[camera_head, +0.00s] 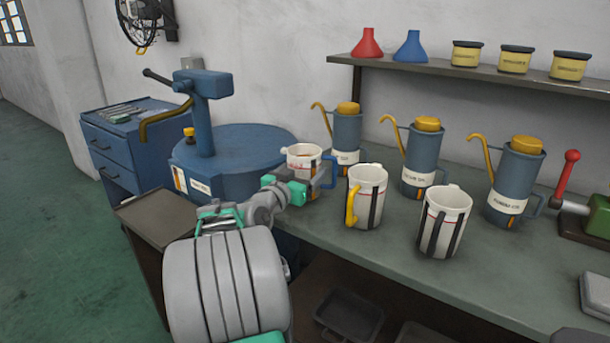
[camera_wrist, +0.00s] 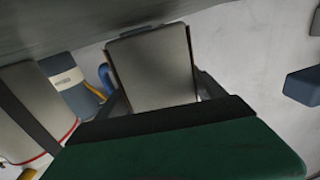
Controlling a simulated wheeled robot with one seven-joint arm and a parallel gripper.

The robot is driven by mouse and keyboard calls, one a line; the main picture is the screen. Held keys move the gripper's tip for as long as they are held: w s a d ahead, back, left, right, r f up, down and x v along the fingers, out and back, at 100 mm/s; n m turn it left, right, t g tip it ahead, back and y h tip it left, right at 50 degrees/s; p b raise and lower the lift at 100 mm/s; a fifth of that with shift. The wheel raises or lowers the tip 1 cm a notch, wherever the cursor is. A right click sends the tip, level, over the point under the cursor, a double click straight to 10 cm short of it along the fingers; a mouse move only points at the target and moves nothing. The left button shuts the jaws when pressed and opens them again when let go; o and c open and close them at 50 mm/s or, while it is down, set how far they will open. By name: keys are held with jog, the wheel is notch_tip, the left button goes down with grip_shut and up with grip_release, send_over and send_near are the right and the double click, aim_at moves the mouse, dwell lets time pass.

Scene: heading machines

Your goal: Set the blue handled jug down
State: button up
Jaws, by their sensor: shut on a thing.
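The blue handled jug (camera_head: 303,156) is a white measuring jug with dark markings and a blue handle on its right. It stands upright at the bench's left end, in front of the blue round tank. My gripper (camera_head: 305,188) is shut on its lower body from the near side. In the wrist view the jug's pale body (camera_wrist: 152,68) fills the gap between the fingers, with a bit of blue handle at its left. The jug's base is close to the bench top (camera_head: 440,285); I cannot tell whether it touches, as my gripper partly hides it.
A yellow-handled jug (camera_head: 367,198) stands close to the right, then a black-handled jug (camera_head: 442,222). Several blue oil cans, including one (camera_head: 346,138) just behind, line the back. The blue tank (camera_head: 240,150) is at the left. Bare bench lies in front of the jugs.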

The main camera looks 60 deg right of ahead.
jog(key=shift+f, duration=0.45)
jog(key=o, duration=1.6)
jog(key=shift+o, duration=0.2)
jog(key=shift+r, duration=0.15)
jog(key=a, duration=1.2)
jog(key=shift+w+a, duration=0.1)
jog(key=shift+w, duration=0.1)
